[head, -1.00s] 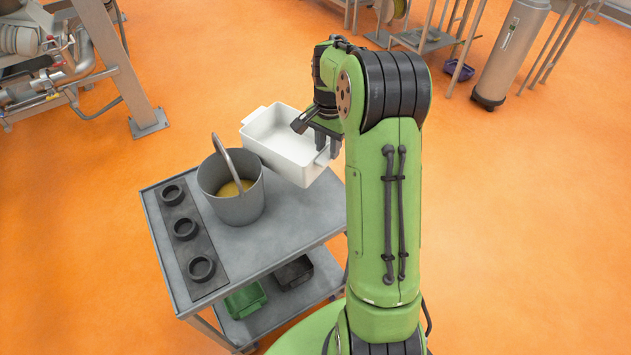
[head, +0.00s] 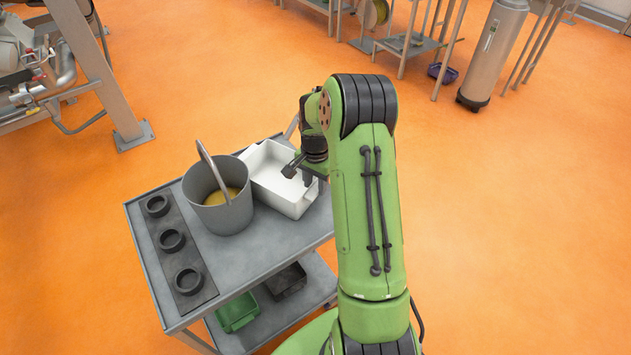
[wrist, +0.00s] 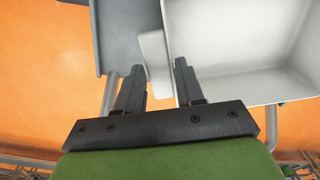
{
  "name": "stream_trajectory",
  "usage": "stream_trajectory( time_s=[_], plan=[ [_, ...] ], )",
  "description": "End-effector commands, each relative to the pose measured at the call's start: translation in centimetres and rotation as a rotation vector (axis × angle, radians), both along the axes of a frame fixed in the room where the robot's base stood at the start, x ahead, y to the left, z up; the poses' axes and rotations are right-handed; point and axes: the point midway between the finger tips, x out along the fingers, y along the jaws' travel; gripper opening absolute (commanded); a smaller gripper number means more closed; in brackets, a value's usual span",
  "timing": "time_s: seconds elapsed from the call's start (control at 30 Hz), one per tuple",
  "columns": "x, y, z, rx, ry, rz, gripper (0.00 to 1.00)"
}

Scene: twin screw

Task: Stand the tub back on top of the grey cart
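The white tub (head: 284,200) is upright over the back right part of the grey cart's top (head: 262,250). Whether its base touches the cart top cannot be told. My gripper (head: 298,172) is at the tub's right end.
A dark strip with black rings (head: 172,241) lies along the cart's left side. Green (head: 237,312) and black (head: 286,281) bins sit on the lower shelf.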

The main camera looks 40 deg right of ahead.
Motion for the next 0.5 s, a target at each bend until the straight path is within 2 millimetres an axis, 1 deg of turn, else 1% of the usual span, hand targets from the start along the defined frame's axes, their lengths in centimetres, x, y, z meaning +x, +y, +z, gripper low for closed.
stream_trajectory(
  time_s=[0.03,0.1,0.13,0.37,0.47,0.5],
  plan=[
    [0.0,0.0,0.0,0.0,0.0,0.0,0.46],
    [0.0,0.0,0.0,0.0,0.0,0.0,0.57],
    [0.0,0.0,0.0,0.0,0.0,0.0,0.58],
    [0.0,0.0,0.1,0.0,0.0,0.0,0.58],
    [0.1,0.0,0.9,-0.001,-0.003,0.0,0.58],
    [0.1,0.0,1.6,-0.003,-0.004,0.0,0.58]
  ],
)
